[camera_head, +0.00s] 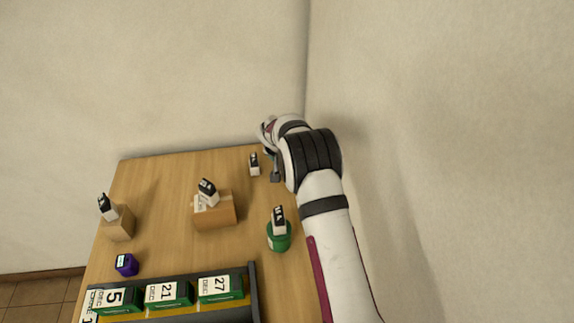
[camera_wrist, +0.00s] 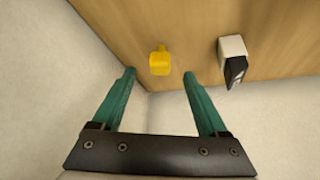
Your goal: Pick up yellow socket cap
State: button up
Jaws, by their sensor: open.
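The yellow socket cap (camera_wrist: 160,62) sits on the wooden table near its edge in the wrist view. It lies beyond my gripper's fingertips and between their two lines, apart from both. My gripper (camera_wrist: 158,74) has two green fingers spread open with nothing between them. In the head view my gripper (camera_head: 272,170) is at the far right corner of the table, partly hidden by my arm. I cannot make out the yellow cap in the head view.
A white block with a black label (camera_wrist: 233,60) stands right of the cap; it also shows in the head view (camera_head: 254,164). A wooden block (camera_head: 215,212), a green round piece (camera_head: 279,238), a purple cap (camera_head: 126,265) and a black tray (camera_head: 253,285) are nearer. Walls stand close behind and right.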

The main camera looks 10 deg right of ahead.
jog(key=x, duration=0.3)
jog(key=shift+f, duration=0.1)
grip_shut()
